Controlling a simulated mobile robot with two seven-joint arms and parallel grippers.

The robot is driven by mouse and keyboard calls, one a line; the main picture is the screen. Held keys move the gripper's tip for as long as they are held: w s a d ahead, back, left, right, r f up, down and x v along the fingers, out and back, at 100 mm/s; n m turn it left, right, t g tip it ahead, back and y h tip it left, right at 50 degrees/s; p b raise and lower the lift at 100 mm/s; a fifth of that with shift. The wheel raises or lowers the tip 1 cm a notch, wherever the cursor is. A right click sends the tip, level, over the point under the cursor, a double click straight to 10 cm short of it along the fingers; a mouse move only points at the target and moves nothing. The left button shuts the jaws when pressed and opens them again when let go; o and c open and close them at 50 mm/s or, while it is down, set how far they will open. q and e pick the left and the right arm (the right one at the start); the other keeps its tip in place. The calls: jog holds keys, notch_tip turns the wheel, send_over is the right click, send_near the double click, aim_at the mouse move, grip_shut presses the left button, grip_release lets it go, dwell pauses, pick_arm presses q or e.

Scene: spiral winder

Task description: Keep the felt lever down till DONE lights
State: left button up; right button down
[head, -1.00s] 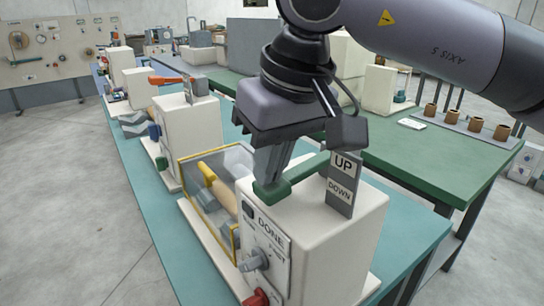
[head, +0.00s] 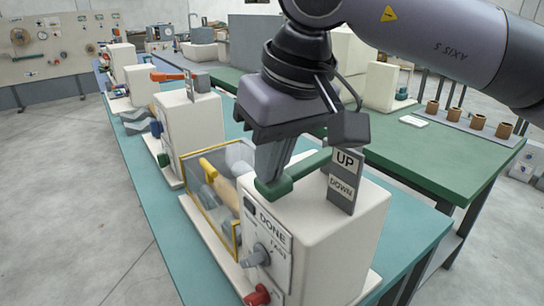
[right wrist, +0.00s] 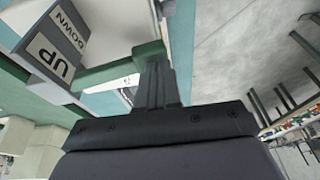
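The winder's white housing (head: 345,235) stands on the teal bench, with a DONE label on its front. The small window (head: 249,206) beside that label is dark. A green lever (head: 305,170) runs over the top of the housing, beside a grey UP/DOWN plate (head: 345,182). My right gripper (head: 268,183) points down with its fingers together, the tips at the lever's near end. The lever (right wrist: 115,70) also shows behind the fingers in the right wrist view. I cannot tell exactly how the lever lines up with UP or DOWN. My left gripper is out of view.
A clear, yellow-edged guard (head: 205,205) with rollers behind it is left of the housing. A grey knob (head: 256,256) and a red knob (head: 258,295) stick out of the front. More white machines line the bench. A green table (head: 440,160) stands behind.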

jog(key=shift+s+f, duration=0.1)
jog(key=shift+f, duration=0.25)
jog(key=v, duration=0.7)
jog(key=shift+r, duration=0.45)
